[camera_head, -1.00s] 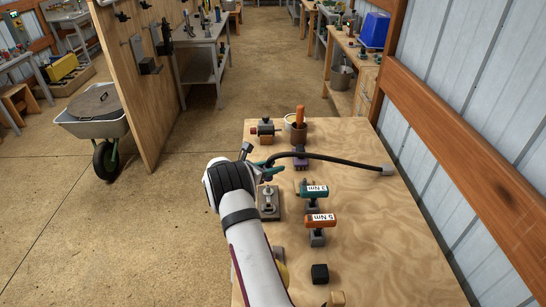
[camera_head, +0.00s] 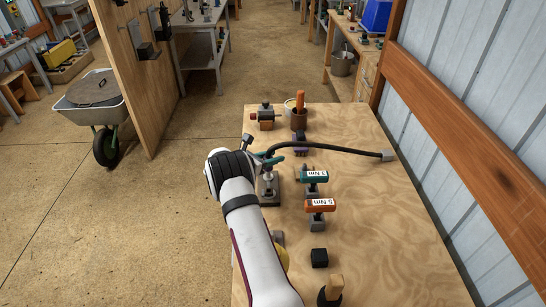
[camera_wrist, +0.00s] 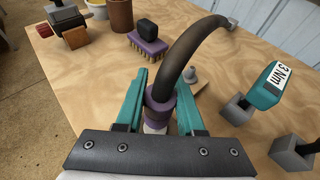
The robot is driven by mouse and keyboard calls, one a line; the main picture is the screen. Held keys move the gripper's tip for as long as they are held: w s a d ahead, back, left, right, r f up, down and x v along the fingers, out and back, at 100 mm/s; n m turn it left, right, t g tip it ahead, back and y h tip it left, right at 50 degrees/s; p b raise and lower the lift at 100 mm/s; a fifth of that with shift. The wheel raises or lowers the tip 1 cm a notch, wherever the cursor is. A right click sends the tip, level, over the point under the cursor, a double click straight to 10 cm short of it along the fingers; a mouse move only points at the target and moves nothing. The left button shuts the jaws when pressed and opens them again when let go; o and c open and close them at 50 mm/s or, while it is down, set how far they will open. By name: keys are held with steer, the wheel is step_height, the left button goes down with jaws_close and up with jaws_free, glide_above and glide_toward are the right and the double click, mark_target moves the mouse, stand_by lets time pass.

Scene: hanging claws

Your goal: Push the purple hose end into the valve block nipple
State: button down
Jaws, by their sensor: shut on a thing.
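My gripper (camera_wrist: 159,103) has its teal fingers shut around the purple hose end (camera_wrist: 158,98), which points down. In the head view my gripper (camera_head: 270,161) is over the grey valve block (camera_head: 269,192) at the left of the wooden table. A pale piece (camera_wrist: 155,128) shows just under the hose end in the wrist view and may be the nipple. Whether the two touch or the end is seated, I cannot tell. The black hose (camera_head: 335,148) arches right to a grey block (camera_head: 388,155). My gripper hides most of the valve block in the wrist view.
A purple brush (camera_wrist: 148,48) stands beyond the gripper. A teal 3 Nm tool (camera_head: 313,176) and an orange 5 Nm tool (camera_head: 320,206) stand right of the valve block. A brown pot (camera_head: 299,119) stands at the back.

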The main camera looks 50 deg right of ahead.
mark_target(272, 174)
steer(key=shift+f, duration=0.1)
steer(key=shift+f, duration=1.75)
steer(key=shift+c, duration=2.2)
jaws_free()
steer(key=shift+a, duration=0.1)
